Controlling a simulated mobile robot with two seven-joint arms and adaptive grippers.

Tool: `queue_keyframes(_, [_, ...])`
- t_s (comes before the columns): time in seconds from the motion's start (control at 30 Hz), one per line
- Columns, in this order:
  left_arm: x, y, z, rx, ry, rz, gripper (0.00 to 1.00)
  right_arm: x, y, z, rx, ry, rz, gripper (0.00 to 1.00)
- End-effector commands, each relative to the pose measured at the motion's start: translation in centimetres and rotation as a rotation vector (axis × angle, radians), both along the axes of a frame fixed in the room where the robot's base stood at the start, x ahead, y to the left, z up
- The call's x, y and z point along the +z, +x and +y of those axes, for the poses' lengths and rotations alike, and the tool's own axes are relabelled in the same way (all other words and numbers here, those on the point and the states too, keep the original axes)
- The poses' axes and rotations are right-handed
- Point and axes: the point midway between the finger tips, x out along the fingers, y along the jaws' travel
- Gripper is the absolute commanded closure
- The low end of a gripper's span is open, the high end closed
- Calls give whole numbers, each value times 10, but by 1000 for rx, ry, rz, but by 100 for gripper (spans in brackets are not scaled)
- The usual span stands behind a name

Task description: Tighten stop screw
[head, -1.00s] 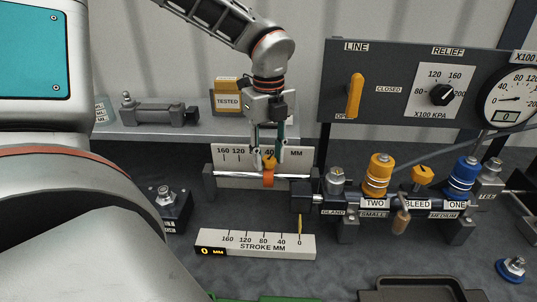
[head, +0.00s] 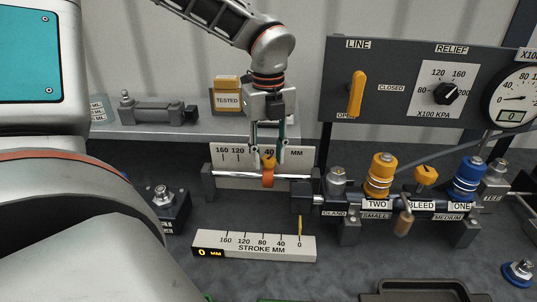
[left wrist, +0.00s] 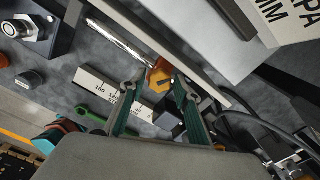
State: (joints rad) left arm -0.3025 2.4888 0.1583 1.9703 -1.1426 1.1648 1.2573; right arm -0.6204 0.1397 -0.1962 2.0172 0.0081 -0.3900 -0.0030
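The stop screw is a small orange knob (head: 268,161) on top of an orange stop collar (head: 267,178). The collar sits around the bright horizontal rod (head: 235,175), in front of the upper stroke scale (head: 231,155). My left gripper (head: 269,157) points down from above, its two green-sided fingers on either side of the knob. In the left wrist view the knob (left wrist: 160,76) lies between the fingertips (left wrist: 159,84), with a gap visible at the sides; whether one finger touches is unclear. My right gripper is not in view.
The black cylinder end (head: 304,197) is right of the collar, beside the manifold with orange (head: 381,175) and blue (head: 469,179) couplers. The gauge panel (head: 400,100) stands behind. A shelf (head: 205,128) holds a spare cylinder (head: 157,111). A stroke ruler (head: 270,246) reads 0 mm in front.

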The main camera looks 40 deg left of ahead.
Motion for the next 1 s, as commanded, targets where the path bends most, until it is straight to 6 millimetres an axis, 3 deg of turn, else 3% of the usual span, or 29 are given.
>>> queue_keyframes(0.23, [1, 0, 0, 1, 0, 0, 68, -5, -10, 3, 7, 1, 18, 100])
queue_keyframes(0.37, [12, 1, 0, 2, 2, -3, 68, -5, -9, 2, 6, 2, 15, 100])
queue_keyframes(0.8, [95, 1, 0, 2, 2, -3, 68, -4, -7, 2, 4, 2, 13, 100])
queue_keyframes(1.0, [116, 1, 0, 1, 0, -2, 68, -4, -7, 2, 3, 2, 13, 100])
